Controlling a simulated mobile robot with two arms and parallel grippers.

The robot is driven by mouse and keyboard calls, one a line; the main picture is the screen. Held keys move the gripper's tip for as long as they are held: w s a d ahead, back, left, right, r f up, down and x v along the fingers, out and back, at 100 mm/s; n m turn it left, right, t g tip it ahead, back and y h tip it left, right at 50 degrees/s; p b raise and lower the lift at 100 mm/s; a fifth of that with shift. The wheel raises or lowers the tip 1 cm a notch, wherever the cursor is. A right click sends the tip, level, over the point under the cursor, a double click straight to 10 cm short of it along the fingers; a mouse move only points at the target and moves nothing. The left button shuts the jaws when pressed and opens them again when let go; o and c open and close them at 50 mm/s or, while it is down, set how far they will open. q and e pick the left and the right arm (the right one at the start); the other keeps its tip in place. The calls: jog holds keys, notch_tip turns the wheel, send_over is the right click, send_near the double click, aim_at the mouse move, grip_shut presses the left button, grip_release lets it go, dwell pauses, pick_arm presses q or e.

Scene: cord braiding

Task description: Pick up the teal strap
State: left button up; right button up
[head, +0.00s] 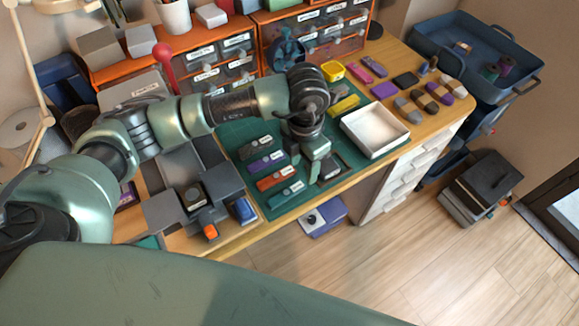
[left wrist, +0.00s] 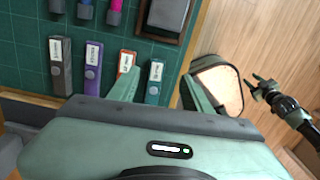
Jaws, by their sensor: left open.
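The teal strap (head: 286,194) lies on the green cutting mat (head: 228,135), nearest the front edge in a row of labelled straps. In the left wrist view the teal strap (left wrist: 155,80) shows ahead, between the two fingers of my left gripper (left wrist: 160,92). My left gripper (head: 318,172) is open and empty, pointing down over the mat; in the head view it is to the right of the strap. Whether it touches the strap cannot be told. A small gripper, seemingly my right one (left wrist: 254,88), shows at the right of the left wrist view; its jaws are unclear.
Orange (head: 276,178), purple (head: 265,162) and dark grey (head: 256,147) straps lie beside the teal one. Drawer units (head: 325,35) line the back. Grey blocks and a blue piece (head: 243,210) stand at the left front.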

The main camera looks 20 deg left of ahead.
aim_at(299, 185)
pick_arm(q)
jog(key=shift+w+a+f, duration=0.15)
jog(key=shift+w+a, duration=0.3)
jog(key=shift+w, duration=0.05)
jog(key=shift+s+f, duration=0.1)
jog(key=shift+f, duration=0.1)
jog(key=shift+s+d+f+p, duration=0.35)
jog(key=shift+s+f, duration=0.25)
jog(key=shift+s, duration=0.15)
jog(key=shift+s+a+f+p, duration=0.15)
jog(key=shift+f+p, duration=0.1)
jog(key=shift+f, duration=0.4)
jog(key=shift+s+a+f+p, duration=0.1)
jog(key=shift+f+p, duration=0.15)
jog(key=shift+f, duration=0.35)
jog(key=shift+w+f, duration=0.2)
jog(key=shift+f, duration=1.2)
grip_shut()
pick_arm(e)
jog(key=shift+s+a+r, duration=0.15)
jog(key=shift+s+r, duration=0.75)
